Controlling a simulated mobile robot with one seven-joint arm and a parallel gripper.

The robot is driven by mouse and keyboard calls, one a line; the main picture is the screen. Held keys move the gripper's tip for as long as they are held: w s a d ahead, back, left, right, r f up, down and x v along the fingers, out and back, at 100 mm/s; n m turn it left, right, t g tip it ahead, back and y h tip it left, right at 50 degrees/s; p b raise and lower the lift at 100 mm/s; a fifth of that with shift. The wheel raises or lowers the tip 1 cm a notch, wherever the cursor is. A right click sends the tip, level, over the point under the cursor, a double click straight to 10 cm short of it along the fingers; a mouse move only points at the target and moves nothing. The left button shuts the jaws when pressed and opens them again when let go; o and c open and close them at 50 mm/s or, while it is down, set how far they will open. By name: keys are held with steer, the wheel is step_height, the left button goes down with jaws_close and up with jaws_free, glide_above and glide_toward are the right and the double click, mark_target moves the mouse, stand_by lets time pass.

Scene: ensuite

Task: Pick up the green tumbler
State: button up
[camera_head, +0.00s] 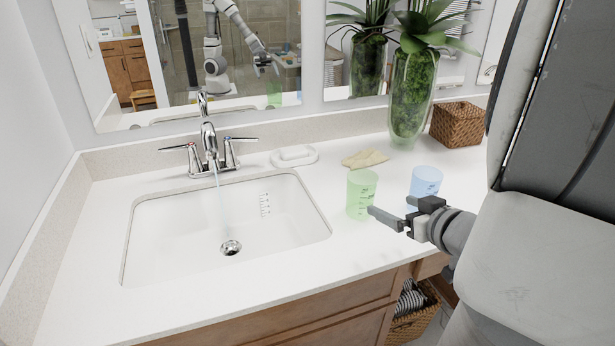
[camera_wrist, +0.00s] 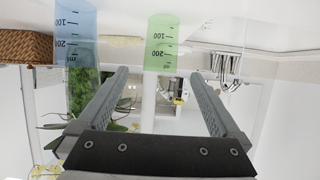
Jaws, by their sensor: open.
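The green tumbler (camera_head: 361,192) is translucent with dark volume marks. It stands upright on the white counter, right of the sink. My gripper (camera_head: 390,207) is open and empty, just to the right of the tumbler with its fingers pointing toward it. In the wrist view, which looks upside down, the green tumbler (camera_wrist: 162,42) appears beyond the two spread fingers of my gripper (camera_wrist: 160,74), roughly centred between them. No contact shows. A similar blue tumbler (camera_head: 425,182) stands right of the green one, behind my gripper; it also shows in the wrist view (camera_wrist: 76,35).
The sink (camera_head: 190,235) has water running from the faucet (camera_head: 209,145). A soap dish (camera_head: 294,156), a folded tan cloth (camera_head: 365,159), a tall glass plant vase (camera_head: 410,100) and a wicker basket (camera_head: 458,124) stand at the back. The counter's front strip is clear.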

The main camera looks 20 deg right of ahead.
mark_target(369, 196)
steer(key=p+x, duration=0.3)
steer(key=x, duration=0.8)
steer(key=shift+f, duration=0.15)
steer(key=shift+r+b+x, duration=0.2)
steer(key=shift+b+x, duration=0.35)
steer(key=shift+x, duration=2.55)
steer(key=shift+w+a, duration=0.1)
steer(key=shift+a, duration=0.05)
steer(key=shift+c, duration=0.2)
